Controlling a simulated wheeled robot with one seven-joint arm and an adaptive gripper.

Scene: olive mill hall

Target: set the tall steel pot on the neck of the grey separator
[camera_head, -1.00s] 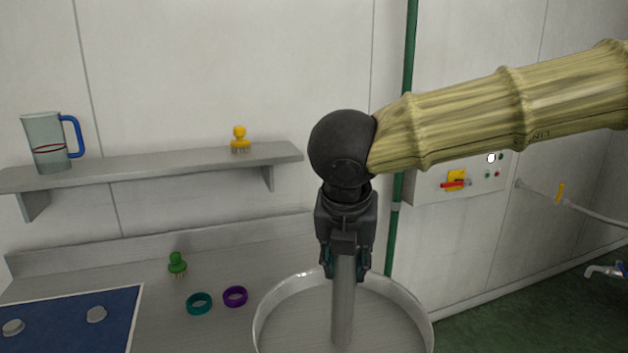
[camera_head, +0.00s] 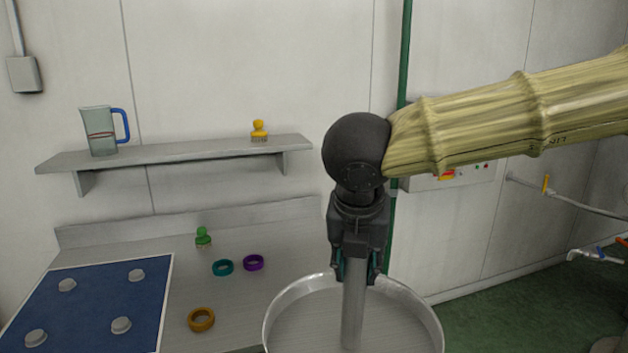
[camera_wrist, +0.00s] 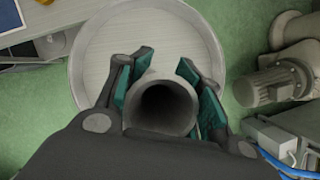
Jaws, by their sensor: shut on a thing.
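A large round steel vessel (camera_head: 281,298) with a raised rim stands at the bottom of the head view; its lower part is cut off. A hollow grey steel tube (camera_head: 354,312) rises upright from within its outline. My gripper (camera_head: 356,268) is shut on the tube's upper end, pointing down. In the wrist view the tube's open mouth (camera_wrist: 160,107) lies between the fingers, and the vessel's round rim (camera_wrist: 77,52) shows behind it. I cannot tell whether tube and vessel are one piece, the tall pot. I cannot make out the separator or its neck for certain.
A shelf (camera_head: 180,152) carries a jug (camera_head: 99,131) and a yellow brush (camera_head: 259,131). A grey motor (camera_wrist: 275,86) stands right in the wrist view.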

